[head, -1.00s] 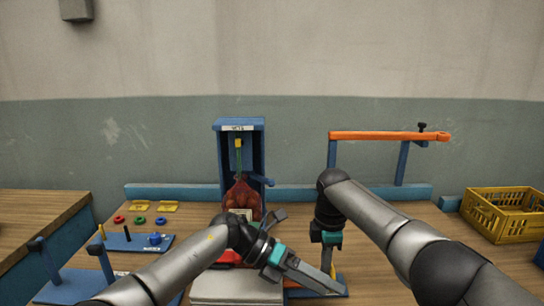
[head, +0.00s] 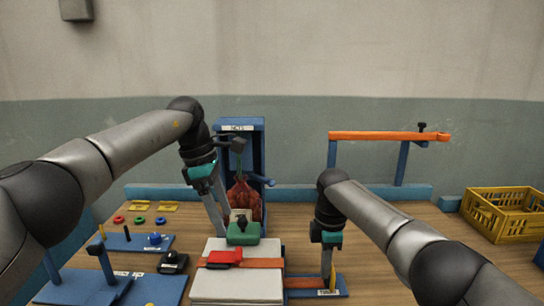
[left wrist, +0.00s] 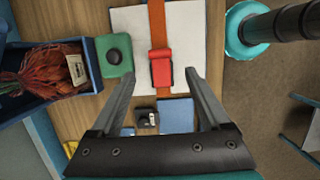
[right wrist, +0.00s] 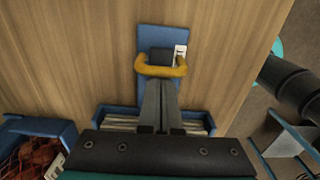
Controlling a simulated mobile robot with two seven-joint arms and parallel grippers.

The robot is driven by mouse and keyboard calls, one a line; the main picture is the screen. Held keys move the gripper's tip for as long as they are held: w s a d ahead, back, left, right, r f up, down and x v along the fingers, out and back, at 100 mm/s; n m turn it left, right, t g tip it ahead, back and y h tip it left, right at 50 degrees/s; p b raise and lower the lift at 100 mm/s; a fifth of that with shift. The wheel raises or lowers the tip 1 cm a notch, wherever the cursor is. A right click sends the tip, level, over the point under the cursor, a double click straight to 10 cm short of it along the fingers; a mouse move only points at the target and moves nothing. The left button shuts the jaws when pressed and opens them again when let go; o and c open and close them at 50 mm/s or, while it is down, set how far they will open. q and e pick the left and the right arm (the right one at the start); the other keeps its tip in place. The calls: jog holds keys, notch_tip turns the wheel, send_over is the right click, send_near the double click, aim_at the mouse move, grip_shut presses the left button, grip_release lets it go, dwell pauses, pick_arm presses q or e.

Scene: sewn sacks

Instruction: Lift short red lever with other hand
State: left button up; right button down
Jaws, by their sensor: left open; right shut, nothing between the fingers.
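The short red lever (head: 225,257) sits on an orange strap (head: 264,263) that runs across a pale block (head: 237,286). It also shows in the left wrist view (left wrist: 162,69), lying flat along the strap. My left gripper (head: 222,226) points down behind the lever in the head view and is open. In the left wrist view its fingertips (left wrist: 161,76) lie either side of the lever, apart from it. My right gripper (head: 327,278) is shut and empty at a yellow loop handle (right wrist: 161,71) on a blue plate; whether it touches the loop is unclear.
A green block (head: 243,233) with a black knob stands behind the pale block. A red net sack (head: 243,195) hangs in the blue frame (head: 260,150). An orange bar (head: 375,135) stands back right, and a yellow crate (head: 505,213) far right. Bare table lies between them.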

aim_at(237, 252)
pick_arm(q)
jog(key=shift+x, duration=4.95)
jog(key=shift+a, duration=0.1)
jog(key=shift+c, duration=0.2)
jog(key=c, duration=1.2)
jog(key=shift+r, duration=0.1)
jog(key=shift+v, duration=0.8)
jog(key=shift+w, duration=0.1)
